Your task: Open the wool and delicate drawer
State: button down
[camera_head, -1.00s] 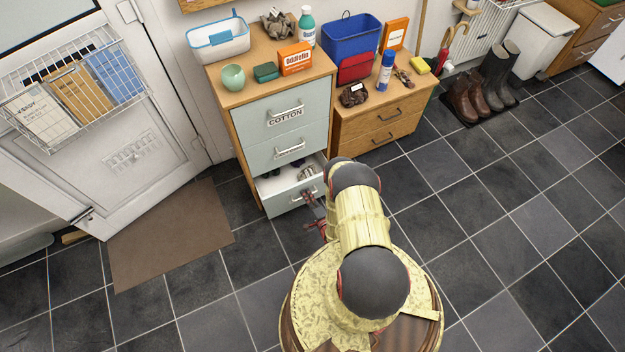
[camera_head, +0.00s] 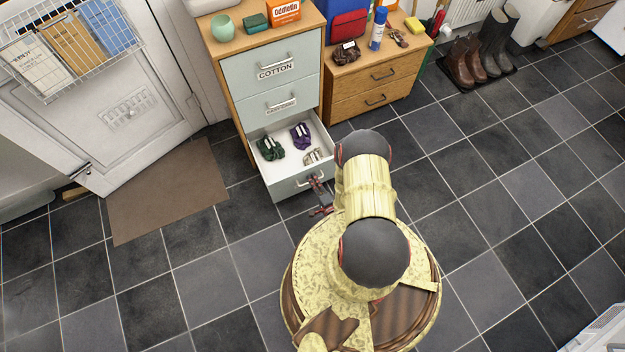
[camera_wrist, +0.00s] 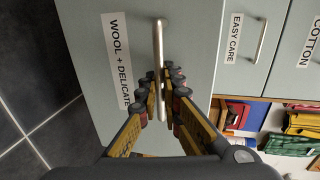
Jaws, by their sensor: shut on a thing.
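The wool and delicate drawer (camera_head: 290,187) is the lowest of three in the pale green drawer unit. In the head view it stands well out, and its white inside shows. Dark green (camera_head: 270,148), purple (camera_head: 300,136) and greyish (camera_head: 312,156) bundles lie in it. In the wrist view its front carries the label "WOOL + DELICATE" (camera_wrist: 119,58) beside a bar handle (camera_wrist: 158,55). My gripper (camera_wrist: 160,98) is shut on the lower part of this handle in that view. In the head view my gripper (camera_head: 319,190) is at the drawer's front, partly hidden by my arm.
The cotton drawer (camera_head: 275,75) and easy care drawer (camera_head: 280,108) above are shut. A wooden cabinet (camera_head: 375,88) stands to the right. A brown mat (camera_head: 168,190) lies by the white door (camera_head: 110,110). Boots (camera_head: 475,58) stand at upper right. Dark floor tiles (camera_head: 500,200) are clear.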

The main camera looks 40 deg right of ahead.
jog(key=c, duration=2.3)
grip_release()
jog(key=shift+r, duration=0.1)
